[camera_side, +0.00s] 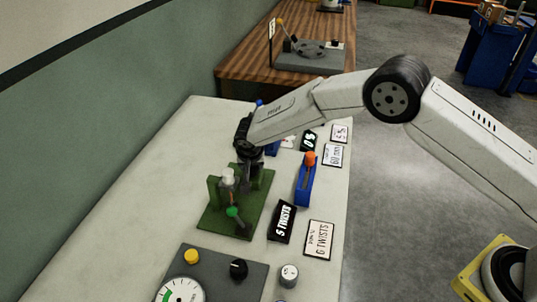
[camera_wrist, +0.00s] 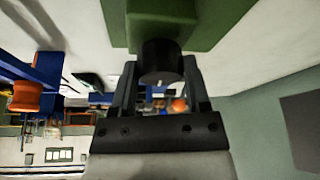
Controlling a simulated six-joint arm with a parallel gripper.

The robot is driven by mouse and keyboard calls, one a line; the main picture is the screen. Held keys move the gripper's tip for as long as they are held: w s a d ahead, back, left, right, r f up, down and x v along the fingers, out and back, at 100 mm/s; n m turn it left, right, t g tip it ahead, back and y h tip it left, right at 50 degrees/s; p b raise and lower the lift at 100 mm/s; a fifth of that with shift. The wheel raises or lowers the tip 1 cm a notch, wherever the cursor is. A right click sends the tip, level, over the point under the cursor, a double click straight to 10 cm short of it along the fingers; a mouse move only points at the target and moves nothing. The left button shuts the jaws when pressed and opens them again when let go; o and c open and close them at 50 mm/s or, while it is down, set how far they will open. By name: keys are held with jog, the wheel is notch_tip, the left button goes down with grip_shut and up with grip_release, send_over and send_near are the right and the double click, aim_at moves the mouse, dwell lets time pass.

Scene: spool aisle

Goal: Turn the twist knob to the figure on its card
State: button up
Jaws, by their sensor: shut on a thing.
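The twist knob (camera_wrist: 160,62) is a black round cylinder with a small pale mark, on a green stand (camera_wrist: 178,28). In the side view the green stand (camera_side: 256,203) sits on the pale bench, and the knob is mostly hidden by my gripper (camera_side: 250,156). In the wrist view my gripper (camera_wrist: 161,72) has its two dark fingers on either side of the knob, shut on it. A black sign (camera_side: 283,222) beside the stand reads "5 TWISTS". A white card (camera_side: 318,240) to its right reads "6 TWISTS".
A blue holder with an orange top (camera_side: 306,178) stands right of the green stand. Further back are a black sign (camera_side: 308,139) and white cards (camera_side: 333,155). A grey panel (camera_side: 215,267) with a gauge, yellow button and black knob lies in front.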

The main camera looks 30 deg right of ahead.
dwell(0.4)
jog(key=o, duration=1.3)
jog(key=shift+v, duration=3.9)
